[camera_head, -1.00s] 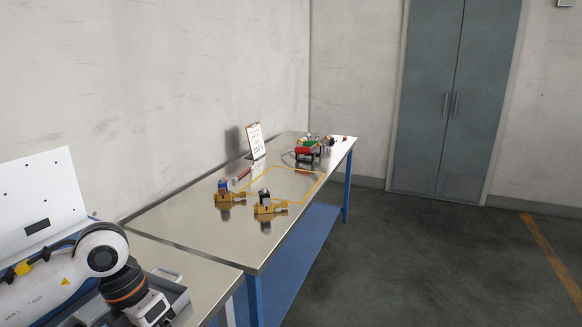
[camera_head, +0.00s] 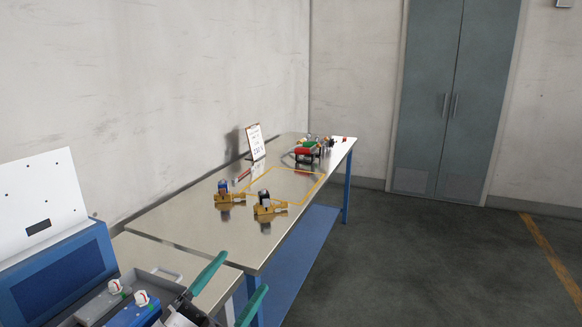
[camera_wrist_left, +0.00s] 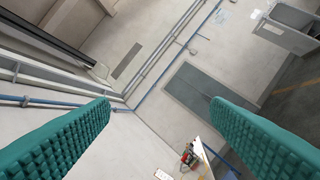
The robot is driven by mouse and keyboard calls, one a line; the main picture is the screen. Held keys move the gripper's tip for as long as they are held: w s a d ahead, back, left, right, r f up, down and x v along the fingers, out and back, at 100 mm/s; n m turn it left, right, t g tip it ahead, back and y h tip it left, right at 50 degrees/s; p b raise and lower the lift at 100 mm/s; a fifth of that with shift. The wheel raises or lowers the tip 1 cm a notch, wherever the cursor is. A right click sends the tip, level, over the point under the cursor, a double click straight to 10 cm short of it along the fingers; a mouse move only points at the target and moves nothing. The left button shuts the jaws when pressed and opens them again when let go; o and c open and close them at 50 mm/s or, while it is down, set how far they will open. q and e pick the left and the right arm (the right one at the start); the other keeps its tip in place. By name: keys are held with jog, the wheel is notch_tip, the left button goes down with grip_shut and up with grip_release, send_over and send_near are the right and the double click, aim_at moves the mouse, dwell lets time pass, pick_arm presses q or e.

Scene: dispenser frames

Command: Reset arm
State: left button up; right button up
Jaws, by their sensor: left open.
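My left gripper (camera_head: 243,273) shows at the bottom of the head view, in front of the near table's edge. Its two teal fingers point up and stand well apart, with nothing between them. In the left wrist view the ribbed teal fingers (camera_wrist_left: 160,112) are spread and empty, facing the far wall and grey doors. Most of my left arm is out of the head view. My right gripper does not show.
A blue box (camera_head: 60,277) and a grey tray (camera_head: 158,277) stand at the lower left. Two yellow frames (camera_head: 229,198) (camera_head: 268,210), a clipboard (camera_head: 255,141) and red and green items (camera_head: 307,149) stand on the metal table (camera_head: 190,222). The floor (camera_head: 430,260) at right is clear.

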pick_arm(q)
jog(key=s+a+f+n+g+y, duration=0.25)
jog(key=a+f+n+y, duration=0.35)
jog(key=f, duration=0.4)
jog(key=s+a+f+n+g+y, duration=0.1)
jog(key=a+f+n+g+y, duration=0.2)
jog(key=a+f+n+y, duration=0.35)
jog(key=s+f+n+g, duration=0.4)
jog(key=s+f+g, duration=0.6)
jog(key=s+f, duration=0.75)
notch_tip(320, 180, down, 24)
jog(key=s+g, duration=0.2)
jog(key=s+a+f, duration=0.2)
jog(key=s+f, duration=1.4)
jog(key=shift+a+f+g+y, duration=0.25)
jog(key=shift+g+y, duration=0.1)
jog(key=shift+y, duration=0.1)
jog(key=shift+s+m, duration=0.1)
jog(key=shift+m, duration=0.15)
